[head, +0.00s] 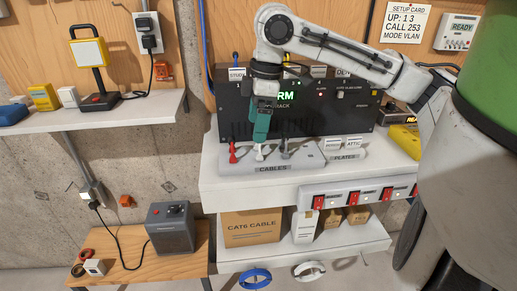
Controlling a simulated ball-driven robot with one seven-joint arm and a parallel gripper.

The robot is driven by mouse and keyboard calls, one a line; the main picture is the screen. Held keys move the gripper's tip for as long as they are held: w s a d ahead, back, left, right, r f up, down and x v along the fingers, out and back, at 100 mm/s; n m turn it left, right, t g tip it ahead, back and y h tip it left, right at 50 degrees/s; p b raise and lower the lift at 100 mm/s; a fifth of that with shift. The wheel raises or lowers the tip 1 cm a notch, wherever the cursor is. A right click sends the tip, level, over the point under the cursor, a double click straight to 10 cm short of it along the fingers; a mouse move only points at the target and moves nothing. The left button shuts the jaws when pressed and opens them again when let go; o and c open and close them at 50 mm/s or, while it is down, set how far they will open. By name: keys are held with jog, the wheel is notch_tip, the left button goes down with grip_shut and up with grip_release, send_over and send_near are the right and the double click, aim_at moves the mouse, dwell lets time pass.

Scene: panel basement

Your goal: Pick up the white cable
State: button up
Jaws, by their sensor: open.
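The white cable (259,153) stands in the grey rack labelled CABLES (236,168), between a red cable (233,152) and a dark grey one (284,150). My gripper (260,143) is teal and points down just above the white cable. It is open, with its tips close to the cable's top. I cannot tell whether the fingers touch it or are around it. My gripper and wrist hide part of the black rack unit (340,110) behind.
A tray labelled PLATES (346,152) sits right of the cable rack. A power strip with red switches (350,196) runs along the shelf's front edge. Boxes, including one marked CAT6 CABLE (251,226), stand on the lower shelf. A shelf with a lamp (89,52) is at left.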

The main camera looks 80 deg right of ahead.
jog(key=shift+w+d+f+b, duration=0.1)
jog(key=shift+f+b, duration=0.2)
jog(key=shift+f, duration=2.95)
jog(key=shift+c, duration=0.5)
jog(key=c, duration=1)
jog(key=shift+r, duration=0.1)
jog(key=shift+c, duration=0.2)
